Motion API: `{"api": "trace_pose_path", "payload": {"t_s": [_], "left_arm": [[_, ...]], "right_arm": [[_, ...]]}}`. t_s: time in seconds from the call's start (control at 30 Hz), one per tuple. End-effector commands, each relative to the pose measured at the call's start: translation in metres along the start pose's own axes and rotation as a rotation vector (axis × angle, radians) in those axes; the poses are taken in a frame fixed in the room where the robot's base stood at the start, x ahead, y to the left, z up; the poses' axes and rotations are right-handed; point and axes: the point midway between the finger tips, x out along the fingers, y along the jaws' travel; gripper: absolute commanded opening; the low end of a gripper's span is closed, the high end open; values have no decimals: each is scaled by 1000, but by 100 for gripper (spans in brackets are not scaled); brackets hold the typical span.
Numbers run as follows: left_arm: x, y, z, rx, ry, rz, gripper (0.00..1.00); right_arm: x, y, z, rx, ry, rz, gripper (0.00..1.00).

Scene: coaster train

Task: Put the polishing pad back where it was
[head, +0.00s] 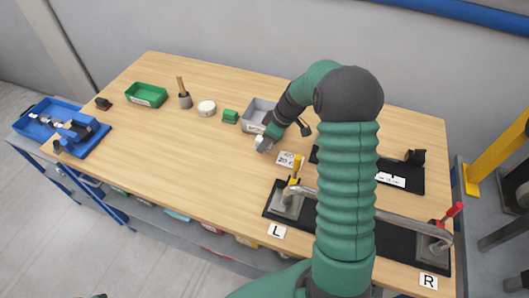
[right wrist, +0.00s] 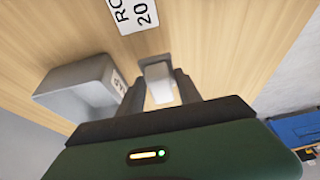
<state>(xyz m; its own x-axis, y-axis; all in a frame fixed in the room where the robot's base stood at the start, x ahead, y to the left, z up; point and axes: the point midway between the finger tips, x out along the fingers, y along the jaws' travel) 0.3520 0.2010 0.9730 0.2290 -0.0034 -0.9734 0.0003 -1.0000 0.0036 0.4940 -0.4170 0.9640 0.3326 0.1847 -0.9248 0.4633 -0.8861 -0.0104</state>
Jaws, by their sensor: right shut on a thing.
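My right gripper (head: 263,146) is low over the middle of the table, just in front of the grey bin (head: 248,113). It is shut on a small pale block (head: 262,142), which also shows between the two dark fingers in the right wrist view (right wrist: 159,82). This block may be the polishing pad, but I cannot tell for sure. I cannot tell whether it touches the table. A small green block (head: 230,116) lies left of the grey bin. My left gripper does not show clearly.
A white round thing (head: 207,107), a grey cup (head: 185,101) with a brown handle and a green bin (head: 147,95) stand farther left. A label card (head: 287,160) lies right of my gripper. The left front of the table is clear.

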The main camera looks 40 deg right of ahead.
Motion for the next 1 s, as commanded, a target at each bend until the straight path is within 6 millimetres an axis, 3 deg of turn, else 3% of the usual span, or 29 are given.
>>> {"api": "trace_pose_path", "payload": {"t_s": [0.3, 0.57, 0.6, 0.77, 1.0], "left_arm": [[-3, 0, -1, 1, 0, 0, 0], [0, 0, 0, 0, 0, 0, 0], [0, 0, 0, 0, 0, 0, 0], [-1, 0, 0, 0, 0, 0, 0], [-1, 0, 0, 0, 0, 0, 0]], "right_arm": [[43, 0, 18, 1, 0, 0, 3], [47, 0, 18, 0, -1, 4, 3], [46, 0, 18, 0, -1, 3, 44], [46, 1, 19, 1, 0, 3, 63], [46, 1, 19, 1, 0, 2, 63]]}}
